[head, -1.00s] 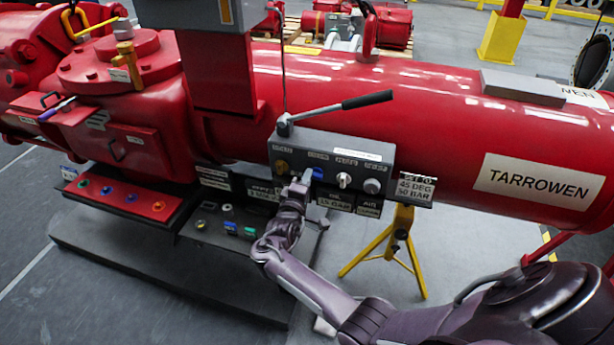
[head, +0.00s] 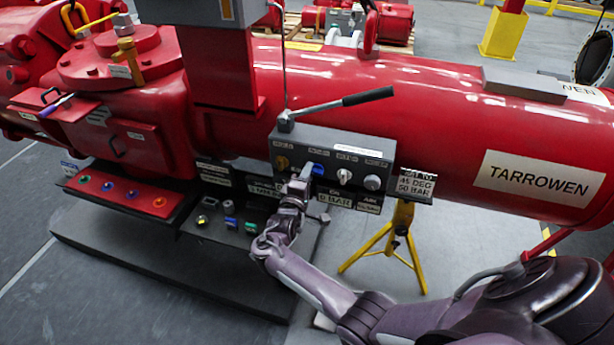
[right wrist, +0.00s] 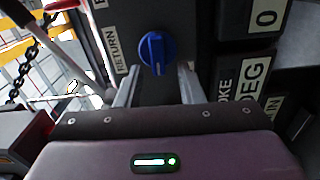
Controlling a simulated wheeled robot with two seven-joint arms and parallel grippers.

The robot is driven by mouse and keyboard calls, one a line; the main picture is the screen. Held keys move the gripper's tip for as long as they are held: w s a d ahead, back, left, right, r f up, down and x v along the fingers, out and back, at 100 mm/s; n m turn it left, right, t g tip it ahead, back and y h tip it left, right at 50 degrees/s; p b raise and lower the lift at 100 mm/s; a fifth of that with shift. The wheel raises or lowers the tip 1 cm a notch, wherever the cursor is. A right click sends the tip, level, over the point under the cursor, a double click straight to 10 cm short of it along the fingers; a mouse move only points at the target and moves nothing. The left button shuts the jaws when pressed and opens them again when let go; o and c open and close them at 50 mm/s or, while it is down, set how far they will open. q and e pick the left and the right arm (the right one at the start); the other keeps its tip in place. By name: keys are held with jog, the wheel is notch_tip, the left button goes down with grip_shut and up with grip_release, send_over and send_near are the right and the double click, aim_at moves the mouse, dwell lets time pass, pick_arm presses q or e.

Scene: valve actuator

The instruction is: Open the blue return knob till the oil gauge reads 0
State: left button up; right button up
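The blue return knob (head: 318,168) is on the front of the grey control box, and it also shows in the right wrist view (right wrist: 157,53) beside the word RETURN. My right gripper (head: 306,172) is at the front of the box, close to the knob. In the right wrist view my right gripper (right wrist: 160,80) has its two fingers apart, with nothing held between them. The knob shows just beyond the fingertips; contact cannot be told. My left gripper is out of view.
A big red cylinder (head: 430,130) lies behind. A yellow stand (head: 398,235) is below right.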

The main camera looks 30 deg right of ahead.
jog(key=v, duration=0.7)
jog(key=shift+s+a+b, duration=0.25)
jog(key=shift+s+b, duration=0.05)
jog(key=shift+b, duration=0.05)
jog(key=s+a+f+g+y, duration=0.1)
jog(key=s+f+y, duration=0.2)
jog(key=s+f, duration=0.55)
jog(key=s+a+f+g+y+b, duration=0.1)
jog(key=s+a+f+y, duration=0.15)
jog(key=f, duration=1.15)
jog(key=s+a+f+g+y, duration=0.1)
jog(key=s+f+y, duration=0.4)
jog(key=f, duration=0.6)
jog(key=s+a+f+m+g+y, duration=0.1)
jog(key=s+f, duration=0.3)
jog(key=s, duration=0.6)
jog(key=s+a+f+m+g+y, duration=0.1)
jog(key=s+f+g, duration=0.3)
jog(key=s, duration=0.7)
jog(key=s+a+f+m+g+y, duration=0.1)
jog(key=s+f+m+g, duration=0.1)
jog(key=s+f, duration=0.4)
jog(key=s+m, duration=0.1)
jog(key=s, duration=0.3)
jog(key=shift+s+a+f+g+b, duration=0.25)
jog(key=shift+s+g+b, duration=0.05)
jog(key=shift+s+b, duration=0.1)
